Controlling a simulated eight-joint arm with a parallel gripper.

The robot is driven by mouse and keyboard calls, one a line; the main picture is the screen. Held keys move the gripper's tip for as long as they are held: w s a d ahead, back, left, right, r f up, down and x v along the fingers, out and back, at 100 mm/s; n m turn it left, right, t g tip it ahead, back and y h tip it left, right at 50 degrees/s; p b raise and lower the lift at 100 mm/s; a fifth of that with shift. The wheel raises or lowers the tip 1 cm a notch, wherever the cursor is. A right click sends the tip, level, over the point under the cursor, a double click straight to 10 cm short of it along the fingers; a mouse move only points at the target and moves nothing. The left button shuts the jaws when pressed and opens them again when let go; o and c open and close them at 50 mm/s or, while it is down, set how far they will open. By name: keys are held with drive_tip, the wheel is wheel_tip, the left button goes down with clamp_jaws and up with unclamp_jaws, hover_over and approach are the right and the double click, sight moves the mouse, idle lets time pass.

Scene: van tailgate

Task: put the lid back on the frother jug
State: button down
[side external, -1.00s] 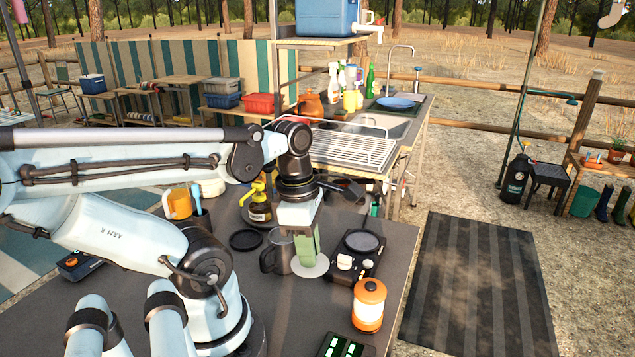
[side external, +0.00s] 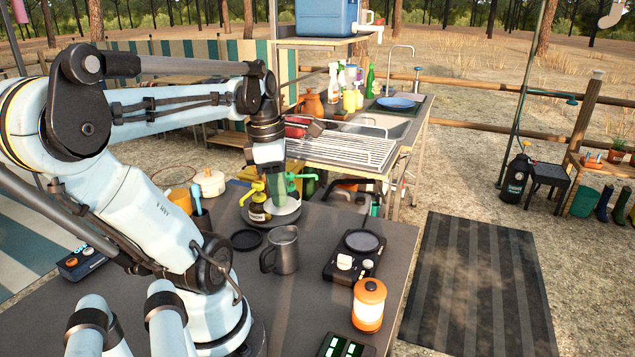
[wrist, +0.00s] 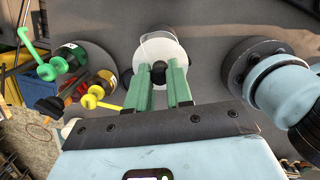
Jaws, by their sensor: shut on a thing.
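The lid is a pale disc with a dark knob; in the wrist view the lid (wrist: 148,52) lies across the fingertips. My gripper (wrist: 167,72) is shut on its knob with two green fingers. In the side view my gripper (side external: 278,192) is over the far part of the table, beside the pump bottles, and the lid (side external: 288,212) shows partly below it. The frother jug (side external: 285,252), a grey metal jug with a handle at its left, stands upright and open on the table, nearer the camera than the gripper. The lid is apart from it.
Yellow-pump (side external: 257,203) and green-pump (side external: 295,184) bottles stand close to the gripper. A black disc (side external: 246,240) lies left of the jug. A black appliance (side external: 354,256) and orange lantern (side external: 368,304) stand to its right. An orange mug (side external: 179,202) is at the left.

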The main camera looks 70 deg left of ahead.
drive_tip(key=shift+f, duration=3)
drive_tip(key=shift+f, duration=0.2)
drive_tip(key=shift+c, duration=2.3)
unclamp_jaws()
drive_tip(key=shift+r, duration=3.5)
